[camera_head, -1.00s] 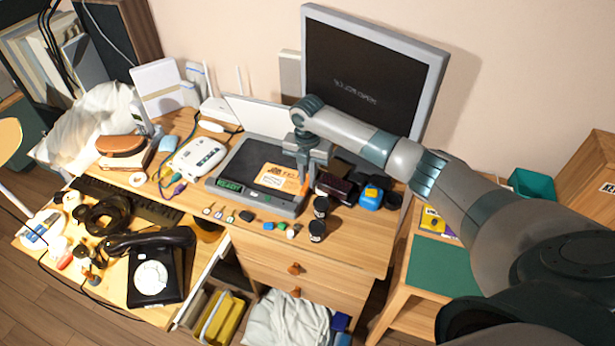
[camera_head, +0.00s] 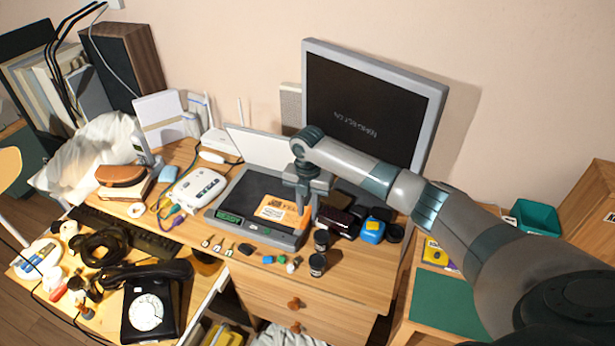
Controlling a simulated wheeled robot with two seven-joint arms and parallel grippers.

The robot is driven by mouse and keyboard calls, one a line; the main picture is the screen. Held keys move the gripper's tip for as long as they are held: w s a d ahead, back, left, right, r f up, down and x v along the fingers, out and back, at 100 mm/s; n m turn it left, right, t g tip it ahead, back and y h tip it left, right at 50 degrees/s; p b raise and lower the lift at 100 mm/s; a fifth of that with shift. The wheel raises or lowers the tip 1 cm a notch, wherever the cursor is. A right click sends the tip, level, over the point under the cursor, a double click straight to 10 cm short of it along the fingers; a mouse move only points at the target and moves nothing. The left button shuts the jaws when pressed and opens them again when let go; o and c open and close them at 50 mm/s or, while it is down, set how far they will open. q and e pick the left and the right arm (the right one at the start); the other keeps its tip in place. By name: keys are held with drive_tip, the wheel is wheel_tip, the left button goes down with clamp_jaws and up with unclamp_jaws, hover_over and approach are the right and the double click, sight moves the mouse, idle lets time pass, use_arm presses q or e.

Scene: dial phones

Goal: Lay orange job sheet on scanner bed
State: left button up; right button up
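The orange job sheet (camera_head: 275,207) lies over the right part of the dark scanner bed (camera_head: 250,187), inside the grey scanner's frame. The scanner's white lid (camera_head: 262,147) stands open behind it. My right gripper (camera_head: 304,205) points down at the sheet's right edge. A small upright orange piece shows by its fingertips; whether it is part of the sheet is unclear. The fingers are small and seen edge-on, so I cannot tell whether they are shut on the sheet. My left gripper is not in view.
Small dark jars (camera_head: 317,264), a blue box (camera_head: 372,230) and dark items crowd the scanner's right side. A monitor (camera_head: 370,108) stands behind. A white device (camera_head: 197,190) is to the left, and a black dial phone (camera_head: 148,305) is at front left.

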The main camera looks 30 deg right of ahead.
wheel_tip(320, 180, up, 17)
drive_tip(key=b, duration=0.3)
drive_tip(key=shift+b, duration=0.3)
drive_tip(key=shift+f, duration=0.1)
